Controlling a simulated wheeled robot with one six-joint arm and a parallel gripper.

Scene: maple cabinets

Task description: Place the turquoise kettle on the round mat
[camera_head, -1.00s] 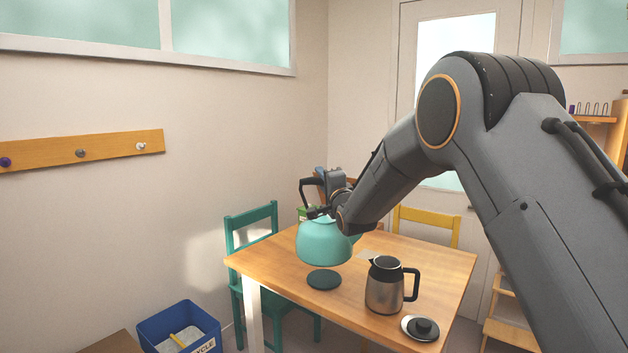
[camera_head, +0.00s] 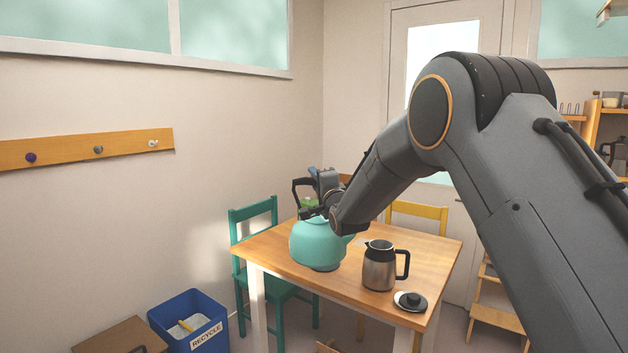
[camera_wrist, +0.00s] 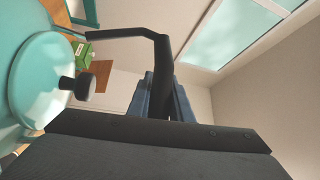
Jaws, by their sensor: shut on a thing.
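The turquoise kettle (camera_head: 318,243) hangs low over the wooden table, upright, with its black handle at the top left. My gripper (camera_head: 318,187) is shut on that handle. In the wrist view the kettle's round lid (camera_wrist: 45,75) with a black knob fills the left side. The black handle runs between my gripper's fingers (camera_wrist: 160,92) there. The dark round mat (camera_head: 328,268) is mostly hidden beneath the kettle, with only a sliver showing at its lower edge. I cannot tell whether the kettle's base touches the mat.
A steel coffee pot (camera_head: 379,268) stands right of the kettle on the table (camera_head: 425,255), with a black-knobbed lid (camera_head: 410,301) near the front right. A green box (camera_head: 308,203) sits behind the kettle. Teal (camera_head: 253,225) and yellow (camera_head: 417,213) chairs and a blue recycle bin (camera_head: 190,318) stand around.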

